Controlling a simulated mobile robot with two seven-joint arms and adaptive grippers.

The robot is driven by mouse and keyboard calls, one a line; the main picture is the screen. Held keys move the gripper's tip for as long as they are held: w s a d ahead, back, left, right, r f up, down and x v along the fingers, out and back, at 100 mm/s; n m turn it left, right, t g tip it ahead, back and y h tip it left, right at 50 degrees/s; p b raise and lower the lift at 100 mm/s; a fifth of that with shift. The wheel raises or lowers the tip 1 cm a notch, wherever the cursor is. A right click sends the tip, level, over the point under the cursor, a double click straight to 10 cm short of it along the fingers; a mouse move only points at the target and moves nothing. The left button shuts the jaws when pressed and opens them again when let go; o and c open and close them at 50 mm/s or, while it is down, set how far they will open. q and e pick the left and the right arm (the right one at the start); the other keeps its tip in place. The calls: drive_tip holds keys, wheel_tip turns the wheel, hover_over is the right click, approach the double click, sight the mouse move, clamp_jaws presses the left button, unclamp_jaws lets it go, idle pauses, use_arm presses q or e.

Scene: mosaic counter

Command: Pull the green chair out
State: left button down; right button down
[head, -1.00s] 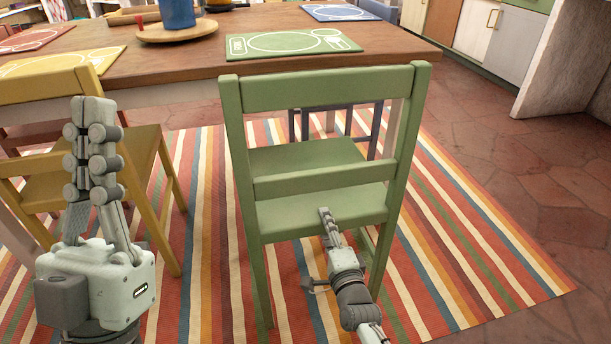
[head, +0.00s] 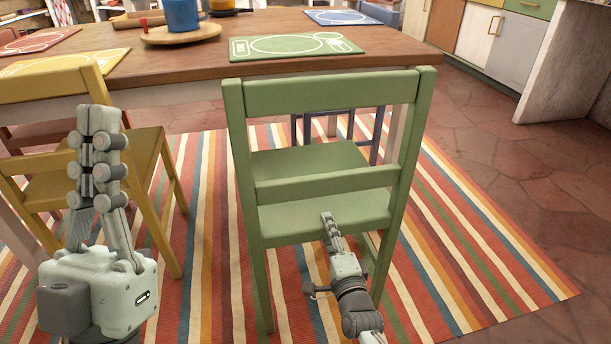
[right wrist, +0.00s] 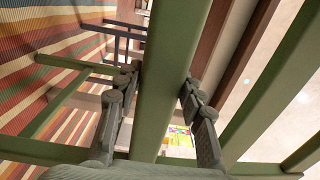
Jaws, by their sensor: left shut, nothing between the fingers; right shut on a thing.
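The green chair (head: 330,94) stands upright on the striped rug, with its back towards me and its seat towards the wooden table. My right gripper (head: 327,218) is low behind the chair back, just under the lower slat. In the right wrist view its fingers lie on either side of a green bar (right wrist: 168,60) of the chair, and it is shut on that. I cannot tell for certain which bar it is. My left gripper (head: 101,112) is raised at the left, fingers pointing up, shut and empty, apart from the green chair.
The wooden table (head: 200,80) is just beyond the chair, with a green placemat (head: 290,46) near its edge. A yellow chair (head: 150,150) stands at the left behind my left gripper. The striped rug (head: 470,270) is clear to the right; cabinets (head: 480,35) stand at the far right.

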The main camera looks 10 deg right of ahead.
drive_tip(key=shift+w+f+b, duration=0.1)
drive_tip(key=shift+f+b, duration=0.1)
drive_tip(key=shift+b, duration=0.1)
drive_tip(key=c, duration=1)
unclamp_jaws()
drive_tip(key=shift+f, duration=0.1)
drive_tip(key=shift+o, duration=0.6)
drive_tip(key=shift+f, duration=0.1)
